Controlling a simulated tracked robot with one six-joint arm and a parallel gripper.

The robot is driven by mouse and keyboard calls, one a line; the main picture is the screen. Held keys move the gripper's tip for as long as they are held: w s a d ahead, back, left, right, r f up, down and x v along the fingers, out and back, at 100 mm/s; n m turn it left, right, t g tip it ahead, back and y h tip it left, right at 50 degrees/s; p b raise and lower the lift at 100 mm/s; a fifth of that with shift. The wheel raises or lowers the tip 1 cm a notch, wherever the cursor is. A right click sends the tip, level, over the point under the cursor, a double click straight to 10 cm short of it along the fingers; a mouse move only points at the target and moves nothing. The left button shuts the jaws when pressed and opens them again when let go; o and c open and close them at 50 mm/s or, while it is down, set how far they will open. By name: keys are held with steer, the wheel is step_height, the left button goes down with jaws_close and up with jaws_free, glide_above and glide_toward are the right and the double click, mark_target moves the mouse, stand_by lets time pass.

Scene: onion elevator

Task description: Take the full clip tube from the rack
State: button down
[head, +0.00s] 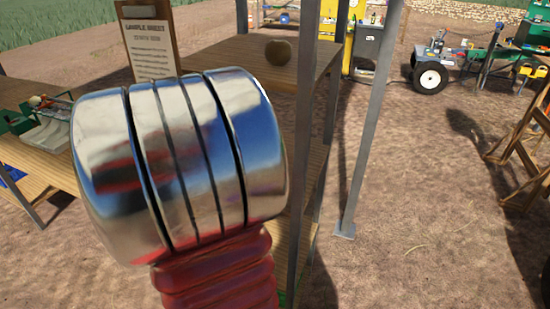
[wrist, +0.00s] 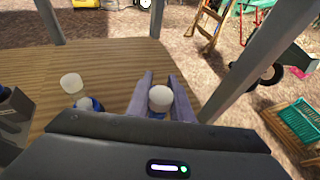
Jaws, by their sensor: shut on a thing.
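In the wrist view my gripper (wrist: 160,77) is shut on a white-topped tube (wrist: 160,98), which shows a little blue below its top. The tube sits between the two grey-purple fingers, over the wooden table. Its lower part is hidden by my gripper body, so I cannot tell whether it touches the table or a rack. Another white-topped piece (wrist: 71,83) and a white-and-blue one (wrist: 87,103) are to the left of the fingers. I cannot make out the rack clearly. In the head view my own arm covers the middle, and my gripper is not seen there.
A wooden table (wrist: 100,60) with grey metal posts (head: 368,120) is in front. A clipboard sheet (head: 150,48) stands on it, and a round brown thing (head: 278,52) lies at its right. A green tool (head: 15,120) is at left.

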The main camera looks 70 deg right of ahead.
steer(key=w+a, duration=0.4)
steer(key=a, duration=0.4)
steer(key=shift+w+a, duration=0.15)
steer(key=shift+w, duration=0.05)
stand_by(0.3)
